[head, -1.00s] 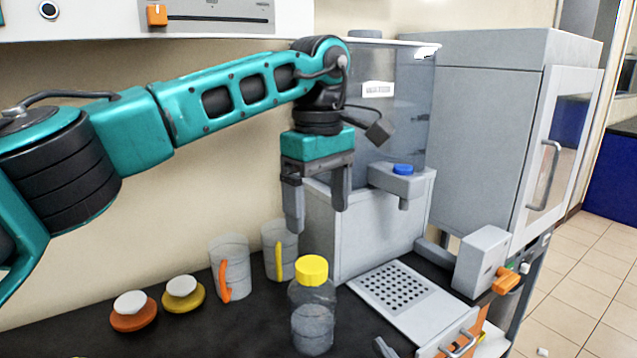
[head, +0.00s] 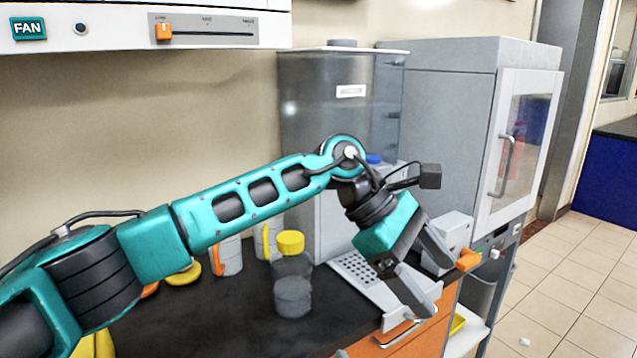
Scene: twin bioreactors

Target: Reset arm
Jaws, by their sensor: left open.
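My left arm comes in from the left in the head view, and its teal and black gripper (head: 440,290) points down and to the right. Its two fingers are apart with nothing between them. The gripper hangs in front of the grey dispenser's perforated drip tray (head: 352,268), near the counter's front edge. My right gripper does not show.
A clear bottle with a yellow cap (head: 292,285) stands on the dark counter (head: 240,320), just left of the gripper. A grey cabinet (head: 440,110) stands at right. Open floor (head: 570,280) lies right.

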